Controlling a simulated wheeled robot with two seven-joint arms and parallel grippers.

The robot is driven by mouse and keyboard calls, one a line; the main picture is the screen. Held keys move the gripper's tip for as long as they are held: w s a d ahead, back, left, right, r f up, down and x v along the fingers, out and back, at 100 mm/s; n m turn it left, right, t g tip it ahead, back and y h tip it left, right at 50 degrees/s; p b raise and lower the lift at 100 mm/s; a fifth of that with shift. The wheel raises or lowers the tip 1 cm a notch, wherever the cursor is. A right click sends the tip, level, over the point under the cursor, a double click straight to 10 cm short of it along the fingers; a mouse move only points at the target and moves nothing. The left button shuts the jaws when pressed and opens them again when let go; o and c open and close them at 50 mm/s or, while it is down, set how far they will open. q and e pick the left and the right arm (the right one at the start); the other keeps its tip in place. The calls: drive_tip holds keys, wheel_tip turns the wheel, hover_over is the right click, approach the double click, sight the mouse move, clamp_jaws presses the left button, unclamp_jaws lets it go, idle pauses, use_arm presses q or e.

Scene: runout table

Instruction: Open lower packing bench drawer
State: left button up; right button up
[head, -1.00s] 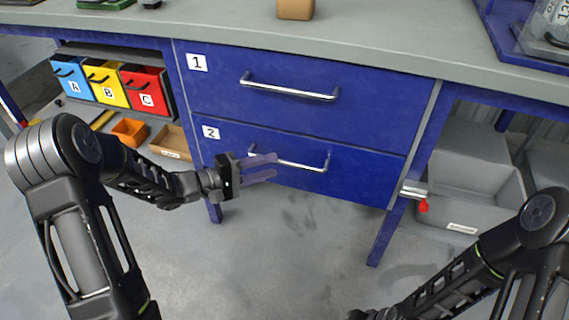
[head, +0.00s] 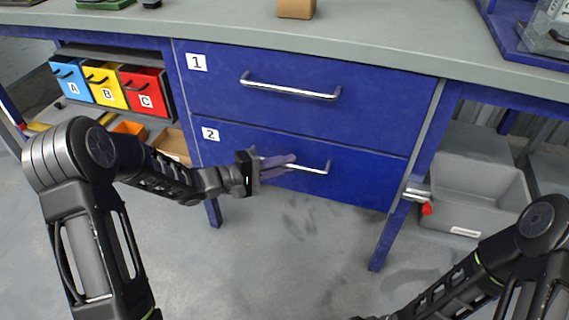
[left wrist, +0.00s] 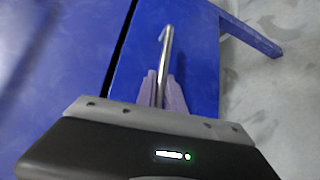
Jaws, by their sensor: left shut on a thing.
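The lower packing bench drawer (head: 365,178) is blue, labelled 2, and looks closed, its front level with the upper drawer. Its silver bar handle (head: 315,168) runs across the front and also shows in the left wrist view (left wrist: 167,45). My left gripper (head: 290,162) has its fingers on the left part of this handle; in the left wrist view the fingers (left wrist: 163,92) lie on both sides of the bar, shut on it. My right arm (head: 480,265) is at the lower right; its gripper is out of the frame.
The upper drawer (head: 300,65), labelled 1, is closed above. Blue, yellow and red bins (head: 145,90) are at the left. A grey tub (head: 470,195) and a red-tipped part (head: 427,208) are at the right. The floor before the drawers is clear.

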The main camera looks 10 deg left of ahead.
use_arm(q)
clamp_jaws()
idle(0.8)
